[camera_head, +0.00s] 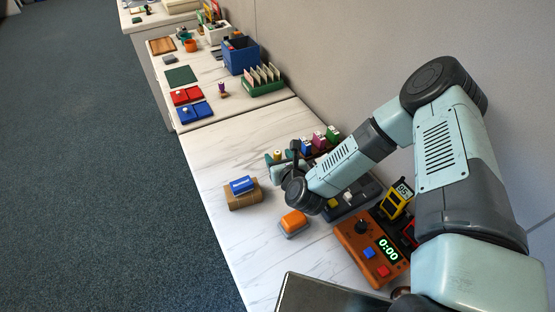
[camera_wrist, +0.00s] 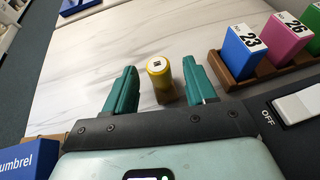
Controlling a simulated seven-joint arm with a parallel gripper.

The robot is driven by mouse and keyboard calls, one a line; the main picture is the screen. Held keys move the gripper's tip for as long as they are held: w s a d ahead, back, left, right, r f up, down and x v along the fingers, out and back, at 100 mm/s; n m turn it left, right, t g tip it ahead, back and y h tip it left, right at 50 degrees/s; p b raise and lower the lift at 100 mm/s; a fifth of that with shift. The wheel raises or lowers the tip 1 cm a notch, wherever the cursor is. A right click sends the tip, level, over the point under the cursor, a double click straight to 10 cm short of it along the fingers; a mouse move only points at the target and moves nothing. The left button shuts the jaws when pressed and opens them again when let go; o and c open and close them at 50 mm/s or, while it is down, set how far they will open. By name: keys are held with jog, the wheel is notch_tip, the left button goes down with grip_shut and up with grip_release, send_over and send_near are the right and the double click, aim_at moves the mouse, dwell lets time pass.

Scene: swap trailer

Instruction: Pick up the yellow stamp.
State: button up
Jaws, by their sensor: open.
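The yellow stamp (camera_wrist: 158,72) is a yellow cylinder with a pale, dark-marked top and a brownish lower part; it stands on the white marbled counter. In the wrist view my gripper (camera_wrist: 161,88) has its two green fingers apart, one on each side of the stamp. Gaps show on both sides, and the stamp looks closer to the right finger. In the head view a small part of the yellow stamp (camera_head: 277,154) shows near my gripper (camera_head: 279,158), and the wrist hides much of that area.
A wooden rack (camera_wrist: 240,78) with numbered blue, pink and green blocks stands close right. A grey switch panel (camera_head: 352,207) lies near the wrist. A wooden block with a blue piece (camera_head: 242,185), an orange button (camera_head: 293,221) and a timer (camera_head: 366,246) are nearby.

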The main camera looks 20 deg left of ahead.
jog(key=shift+x, duration=0.95)
jog(key=shift+c, duration=0.3)
grip_shut()
